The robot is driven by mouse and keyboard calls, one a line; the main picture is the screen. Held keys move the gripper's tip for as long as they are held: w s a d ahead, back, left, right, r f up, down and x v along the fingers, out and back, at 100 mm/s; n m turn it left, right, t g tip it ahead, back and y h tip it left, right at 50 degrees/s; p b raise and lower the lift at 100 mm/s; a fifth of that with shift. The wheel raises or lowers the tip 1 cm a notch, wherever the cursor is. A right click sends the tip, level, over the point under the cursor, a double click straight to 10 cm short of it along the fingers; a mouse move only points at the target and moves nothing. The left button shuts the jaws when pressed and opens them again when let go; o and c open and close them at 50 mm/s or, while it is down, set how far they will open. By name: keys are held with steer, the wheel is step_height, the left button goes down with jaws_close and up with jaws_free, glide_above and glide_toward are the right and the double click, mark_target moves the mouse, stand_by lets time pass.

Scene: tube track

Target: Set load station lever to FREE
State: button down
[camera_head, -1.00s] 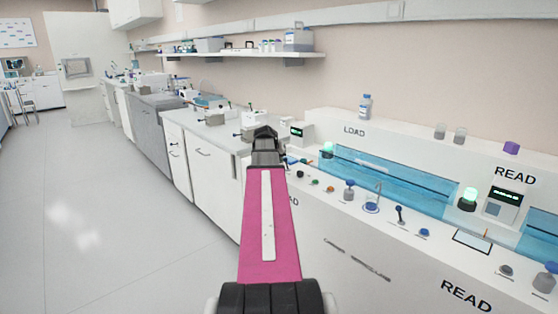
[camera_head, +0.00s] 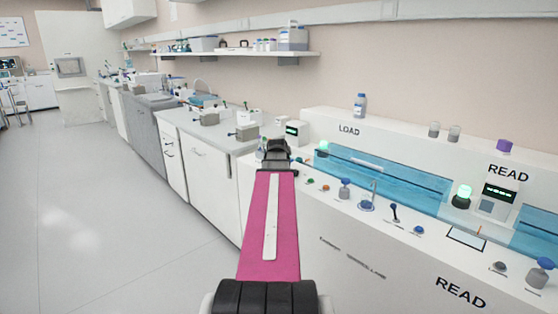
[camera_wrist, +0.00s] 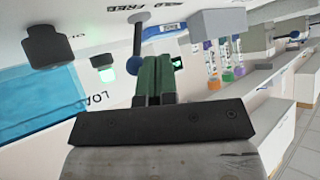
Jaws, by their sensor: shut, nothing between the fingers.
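The load station lever (camera_wrist: 138,35) shows in the wrist view as a dark shaft with a blue ball knob (camera_wrist: 134,65). The word FREE (camera_wrist: 125,8) is printed left of its base and a partly hidden HELD label (camera_wrist: 172,27) lies to the right. My gripper (camera_wrist: 153,68) has its green fingers shut and empty, just right of the knob. I cannot tell whether they touch it. In the head view my gripper (camera_head: 277,145) is at the left end of the LOAD station (camera_head: 348,131), and the lever there is hidden behind it.
A green lamp (camera_wrist: 103,66) and a dark cylindrical knob (camera_wrist: 48,46) stand left of the lever in the wrist view. A grey box (camera_wrist: 218,22) and coloured tubes (camera_wrist: 226,72) are at the right. Open floor (camera_head: 110,220) lies left of the benches.

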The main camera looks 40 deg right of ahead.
steer(key=shift+w, duration=0.15)
steer(key=shift+w+f, duration=0.45)
steer(key=shift+w, duration=0.15)
steer(key=shift+a, duration=0.1)
